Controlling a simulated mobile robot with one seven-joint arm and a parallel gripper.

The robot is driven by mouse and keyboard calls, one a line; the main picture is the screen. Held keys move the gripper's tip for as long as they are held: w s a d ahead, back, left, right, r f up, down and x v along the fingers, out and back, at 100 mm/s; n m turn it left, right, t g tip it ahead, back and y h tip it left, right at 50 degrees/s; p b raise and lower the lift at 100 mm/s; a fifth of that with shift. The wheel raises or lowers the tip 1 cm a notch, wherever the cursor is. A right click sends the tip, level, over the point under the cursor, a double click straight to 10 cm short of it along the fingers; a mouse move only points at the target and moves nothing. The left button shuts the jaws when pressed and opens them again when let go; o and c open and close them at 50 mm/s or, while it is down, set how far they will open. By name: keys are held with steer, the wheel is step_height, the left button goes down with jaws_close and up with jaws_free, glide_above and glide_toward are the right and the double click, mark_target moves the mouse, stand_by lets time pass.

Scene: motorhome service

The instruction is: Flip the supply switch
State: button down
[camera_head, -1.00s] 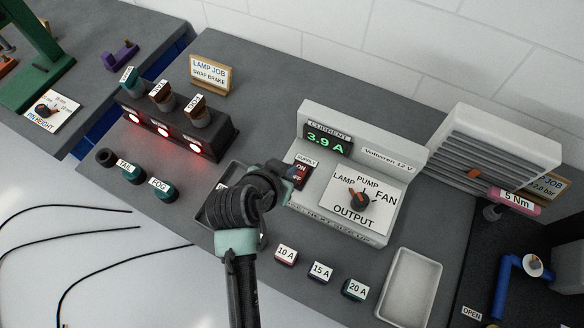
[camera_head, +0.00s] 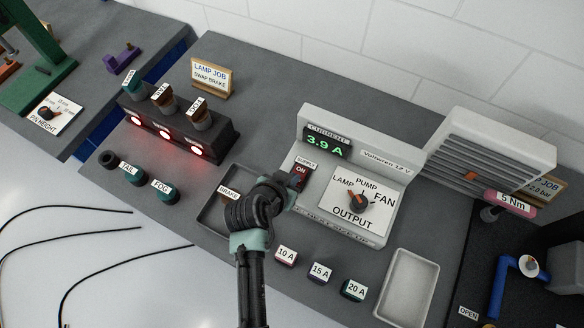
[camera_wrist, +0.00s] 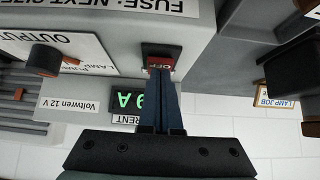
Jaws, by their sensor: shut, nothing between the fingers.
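The supply switch (camera_head: 300,171) is a small red rocker marked ON on the sloped front of the grey Voltwren 12 V unit (camera_head: 385,232). Its lower part is hidden by my gripper (camera_head: 291,187) in the head view. In the wrist view my gripper (camera_wrist: 160,72) is shut and empty, its dark blue fingertips at the red switch (camera_wrist: 162,62). The tips cover part of the rocker; I cannot tell whether they touch it. The green display (camera_head: 326,143) reads 3.9 A.
The output knob (camera_head: 358,201) is right of the switch. Fuses marked 10 A (camera_head: 286,255), 15 A (camera_head: 320,271) and 20 A (camera_head: 353,289) stand in front. A dark tray (camera_head: 211,219) lies left, under my arm. A lamp block (camera_head: 222,150) glows red further left.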

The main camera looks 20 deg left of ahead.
steer(key=shift+s+f+t+b, duration=0.1)
steer(key=shift+f+t+b, duration=0.2)
steer(key=shift+f+b, duration=0.6)
steer(key=shift+r, duration=0.55)
steer(key=shift+r+p, duration=0.75)
steer(key=shift+r, duration=0.05)
